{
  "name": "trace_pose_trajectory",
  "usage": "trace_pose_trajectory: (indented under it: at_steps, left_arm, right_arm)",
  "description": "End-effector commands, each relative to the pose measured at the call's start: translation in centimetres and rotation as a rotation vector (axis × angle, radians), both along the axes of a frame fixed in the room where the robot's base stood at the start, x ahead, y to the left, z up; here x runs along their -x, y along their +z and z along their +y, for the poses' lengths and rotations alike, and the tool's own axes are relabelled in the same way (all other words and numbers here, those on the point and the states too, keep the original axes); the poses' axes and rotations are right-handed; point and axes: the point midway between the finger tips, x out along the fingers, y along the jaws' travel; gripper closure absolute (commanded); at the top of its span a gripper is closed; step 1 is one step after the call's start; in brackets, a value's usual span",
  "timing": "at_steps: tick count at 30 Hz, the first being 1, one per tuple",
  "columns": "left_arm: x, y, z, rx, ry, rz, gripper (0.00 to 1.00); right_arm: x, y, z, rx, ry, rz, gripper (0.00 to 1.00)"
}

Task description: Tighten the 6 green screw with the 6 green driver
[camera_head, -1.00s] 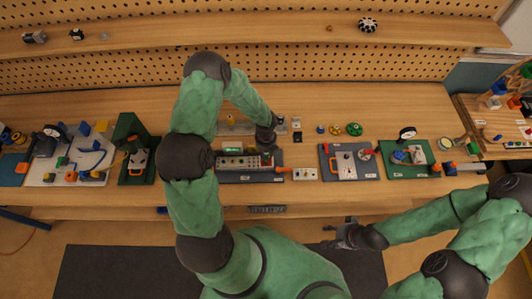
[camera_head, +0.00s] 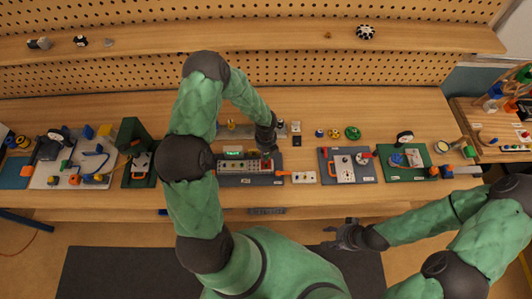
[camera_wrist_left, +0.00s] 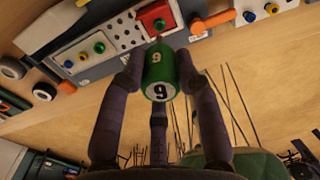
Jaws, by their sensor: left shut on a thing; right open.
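My left gripper (camera_head: 266,158) is over the right part of a grey panel board (camera_head: 262,180). In the left wrist view its fingers (camera_wrist_left: 158,75) are shut on a green driver (camera_wrist_left: 159,62), a cylinder whose figure reads as 9 here, possibly a 6 upside down. The driver's tip is hidden. The panel (camera_wrist_left: 120,28) shows a green screw (camera_wrist_left: 99,48), a yellow screw (camera_wrist_left: 82,55) and a blue screw (camera_wrist_left: 69,64) in a row; their numbers are too small to read. My right gripper (camera_head: 345,238) is open and empty, in front of the bench edge.
A red block (camera_wrist_left: 155,18) stands on the panel near the driver. An orange handle (camera_wrist_left: 212,25) sticks out beside it, towards a white block (camera_head: 304,177). A grey board (camera_head: 366,174) and a green board (camera_head: 397,174) lie further right. The bench front strip is clear.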

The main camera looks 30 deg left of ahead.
Motion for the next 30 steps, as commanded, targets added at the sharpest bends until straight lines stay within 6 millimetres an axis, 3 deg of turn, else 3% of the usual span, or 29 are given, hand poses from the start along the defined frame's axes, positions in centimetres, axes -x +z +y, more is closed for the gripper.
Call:
trace_pose_trajectory:
  at_steps: [19, 30]
  left_arm:
    - [0.0, 2.4, 0.0, 0.0, -0.001, 0.0, 1.0]
    - [0.0, 2.5, 0.0, 0.0, 0.0, 0.0, 1.0]
  right_arm:
    - [0.0, 2.0, 0.0, 0.0, 0.0, 0.0, 0.51]
    - [0.0, 2.1, 0.0, 0.0, 0.0, 0.0, 0.51]
